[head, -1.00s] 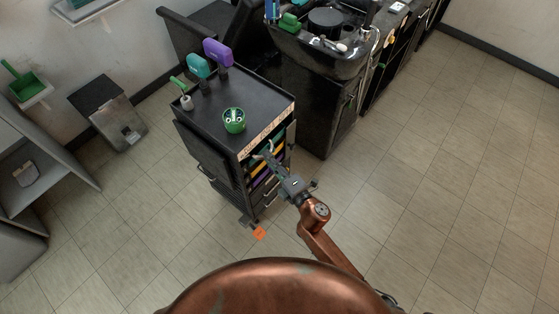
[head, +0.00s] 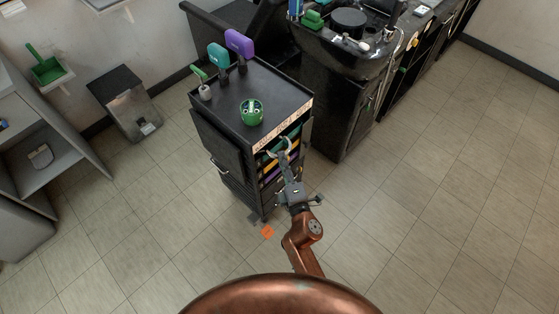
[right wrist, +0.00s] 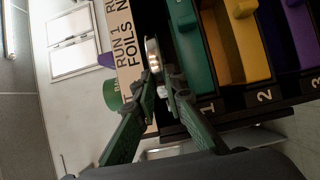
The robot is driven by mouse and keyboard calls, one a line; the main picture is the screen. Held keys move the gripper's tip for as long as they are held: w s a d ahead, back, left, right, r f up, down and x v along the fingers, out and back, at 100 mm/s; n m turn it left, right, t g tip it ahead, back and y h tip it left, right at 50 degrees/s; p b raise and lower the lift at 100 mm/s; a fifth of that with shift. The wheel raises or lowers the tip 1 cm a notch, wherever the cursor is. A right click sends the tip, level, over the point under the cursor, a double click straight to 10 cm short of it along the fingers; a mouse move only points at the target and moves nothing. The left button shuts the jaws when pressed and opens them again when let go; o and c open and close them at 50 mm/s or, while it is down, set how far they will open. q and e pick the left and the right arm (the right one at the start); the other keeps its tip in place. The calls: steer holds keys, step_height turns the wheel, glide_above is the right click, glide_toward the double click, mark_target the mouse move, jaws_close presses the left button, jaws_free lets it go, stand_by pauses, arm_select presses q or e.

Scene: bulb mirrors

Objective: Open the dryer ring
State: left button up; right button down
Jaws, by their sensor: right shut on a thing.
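My right gripper (head: 284,147) is at the front of the black cart, just under its lettered label strip. In the right wrist view its two dark green fingers (right wrist: 157,78) are close together around a narrow silver metal piece (right wrist: 153,53). This piece looks like the edge of the dryer ring, seen nearly edge-on beside the label strip. The ring's full shape and whether its opening is parted cannot be told. My left gripper is not in view.
The black cart (head: 228,92) carries a green cup (head: 252,112) and teal and purple brushes. Green, yellow and purple drawers (right wrist: 240,40) sit close beside the fingers. A black basin unit (head: 335,100) stands behind right. The tiled floor (head: 430,200) at right is clear.

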steer(key=shift+a+f, duration=0.1)
steer(key=c, duration=2)
jaws_free()
steer(key=shift+o, duration=0.2)
steer(key=v, duration=1.2)
